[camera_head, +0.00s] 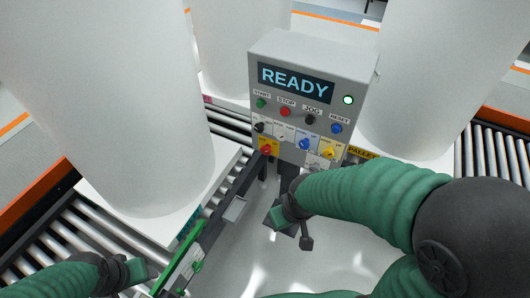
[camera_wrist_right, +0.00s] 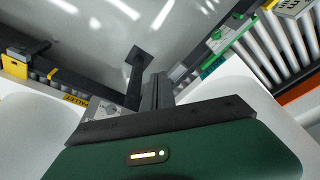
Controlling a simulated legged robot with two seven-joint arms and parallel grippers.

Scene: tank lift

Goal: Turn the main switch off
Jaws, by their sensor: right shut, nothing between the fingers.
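The grey control box (camera_head: 310,95) stands upright in the head view with a lit READY display. A red rotary switch on a yellow plate (camera_head: 266,149), apparently the main switch, is at its lower left corner. Its exact handle angle is too small to read. My right gripper (camera_head: 306,241) is shut and empty, below the box and apart from the switch. In the right wrist view its dark fingers (camera_wrist_right: 158,90) point up the picture, with part of the box (camera_wrist_right: 98,110) behind. My left gripper (camera_head: 142,269) is low at the left, far from the box; its opening is unclear.
Start, stop, jog and reset buttons (camera_head: 310,118) sit above a row of coloured selector switches. Large white tanks (camera_head: 110,90) stand on both sides and behind. Roller conveyors (camera_head: 75,240) run left and right (camera_head: 490,155). The pale floor below the box is open.

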